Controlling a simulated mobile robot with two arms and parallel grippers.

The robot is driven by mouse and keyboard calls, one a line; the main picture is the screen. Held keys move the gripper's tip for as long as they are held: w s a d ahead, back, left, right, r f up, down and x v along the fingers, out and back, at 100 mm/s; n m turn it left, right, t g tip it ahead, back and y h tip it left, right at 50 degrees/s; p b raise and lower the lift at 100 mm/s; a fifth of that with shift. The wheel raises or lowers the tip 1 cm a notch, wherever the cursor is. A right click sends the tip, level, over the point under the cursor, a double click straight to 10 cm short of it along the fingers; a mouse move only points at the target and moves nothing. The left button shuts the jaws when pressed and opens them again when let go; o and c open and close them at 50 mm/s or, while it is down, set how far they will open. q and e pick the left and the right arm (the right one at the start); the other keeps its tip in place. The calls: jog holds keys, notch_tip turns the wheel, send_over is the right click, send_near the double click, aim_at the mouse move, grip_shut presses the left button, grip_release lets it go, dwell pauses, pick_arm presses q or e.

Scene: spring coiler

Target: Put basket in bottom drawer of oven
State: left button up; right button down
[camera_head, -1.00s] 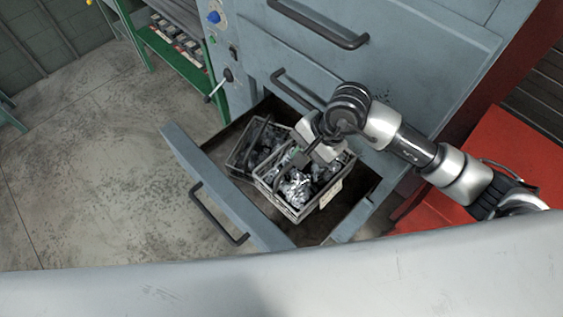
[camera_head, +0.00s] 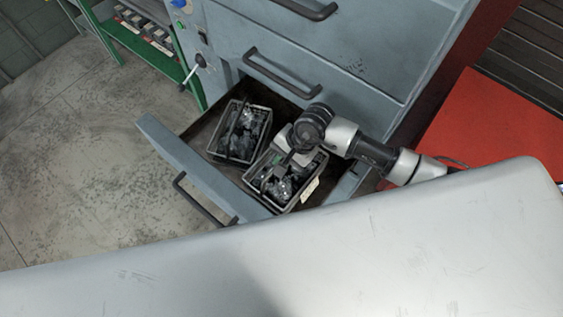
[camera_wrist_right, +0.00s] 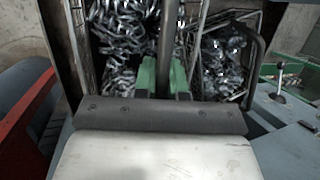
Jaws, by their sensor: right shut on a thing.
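The bottom drawer (camera_head: 222,178) of the grey-blue oven (camera_head: 362,42) is pulled open. Two wire baskets filled with metal parts are in the drawer area. One basket (camera_head: 240,133) sits at the left side of the drawer. The other basket (camera_head: 281,192), with a pale tag, is at the right side, under my right gripper (camera_head: 286,165). My right gripper is shut on this basket's handle; in the right wrist view the dark handle bar (camera_wrist_right: 167,45) runs up from the green-edged fingers (camera_wrist_right: 163,77). I cannot tell whether this basket touches the drawer floor. My left gripper is not in view.
Upper drawers with dark handles (camera_head: 284,75) are shut above. A red surface (camera_head: 490,135) is at the right. A green rack (camera_head: 150,52) stands at the left. My pale body covers the lower part of the head view. The floor at left is clear.

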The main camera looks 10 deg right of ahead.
notch_tip(320, 180, down, 4)
jog(key=shift+r+p, duration=0.1)
jog(key=shift+p, duration=0.25)
jog(key=shift+f, duration=0.2)
jog(key=shift+w, duration=0.1)
jog(key=shift+f, duration=0.15)
jog(key=c, duration=1.2)
grip_release()
jog(key=b+v, duration=0.2)
jog(key=v, duration=1)
